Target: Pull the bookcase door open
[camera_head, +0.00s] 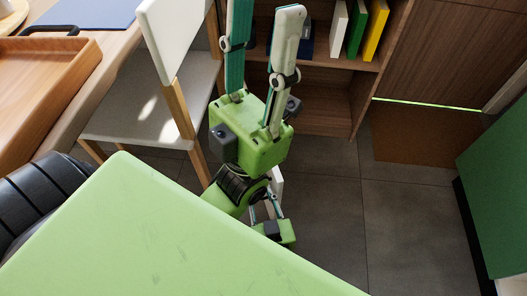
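The wooden bookcase (362,86) stands at the top middle in the head view, with open shelves in its visible part. I cannot make out a bookcase door for certain. My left gripper (264,20) points up the picture in front of the bookcase. Its two long fingers are apart, with nothing seen between them, and one runs out of the top edge. I cannot tell whether they touch the bookcase. A smaller green part, seemingly my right gripper (265,207), is lower down, partly hidden by my wrist and body; its opening is unclear.
White, green (356,30) and yellow books stand on a shelf. A white chair (170,95) is close left of my gripper, beside a table with a wooden tray (50,78). A brown panel (450,55) and mat (425,137) are right. Tiled floor (405,225) is clear; a green cabinet (500,180) bounds it.

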